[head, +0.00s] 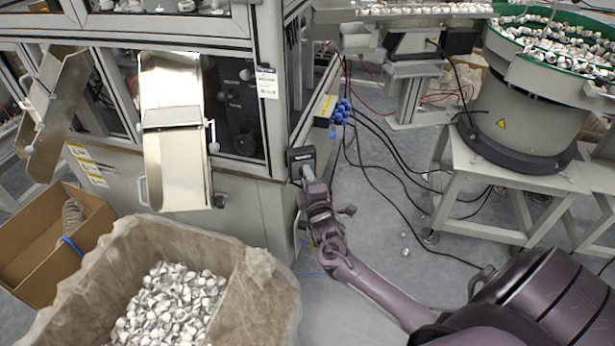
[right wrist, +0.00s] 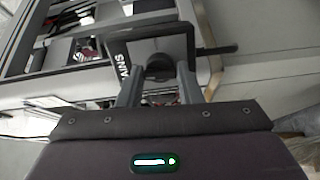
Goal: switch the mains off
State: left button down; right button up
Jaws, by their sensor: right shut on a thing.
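The mains switch (head: 301,155) is a dark box on the corner post of the grey machine cabinet. In the right wrist view, its plate (right wrist: 150,32) carries pale lettering that reads MAINS, seen turned. My right gripper (head: 307,174) is at the front of this switch. In the right wrist view its two fingers (right wrist: 159,75) stand on either side of the dark round knob (right wrist: 158,60) and are shut on it. The fingers partly hide the knob, and I cannot tell which position it points to. My left gripper is not in view.
A lined bin of white caps (head: 170,305) and an open cardboard box (head: 50,240) stand at the left. Metal chutes (head: 175,150) hang from the cabinet. Black cables (head: 385,180) cross the floor right of the switch. A bowl feeder (head: 515,120) stands on a table at the right.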

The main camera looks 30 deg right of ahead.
jog(key=shift+d+r+n, duration=0.1)
jog(key=shift+n, duration=0.3)
jog(key=o, duration=1)
jog(key=shift+c, duration=0.2)
jog(key=v, duration=0.7)
jog(key=shift+s, duration=0.35)
